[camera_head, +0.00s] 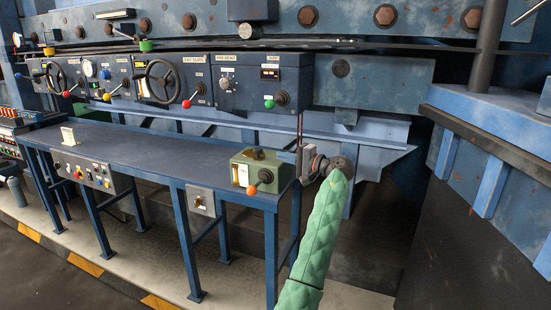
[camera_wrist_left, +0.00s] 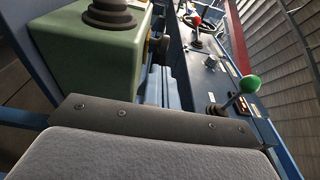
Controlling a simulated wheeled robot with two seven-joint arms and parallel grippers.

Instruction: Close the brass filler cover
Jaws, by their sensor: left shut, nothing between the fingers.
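A small brass-coloured piece (camera_head: 201,203) shows on a grey plate at the front edge of the blue bench. It is too small to tell whether it is the filler cover, or whether it is open. My left gripper (camera_head: 303,162) is shut and empty, just right of the green box (camera_head: 258,170) at the bench's right end. In the left wrist view, the grey gripper (camera_wrist_left: 150,140) fills the lower part, and the green box (camera_wrist_left: 90,50) with a black knob stands beyond it at the upper left. My right gripper is not in view.
A blue machine frame (camera_head: 490,130) stands at the right.

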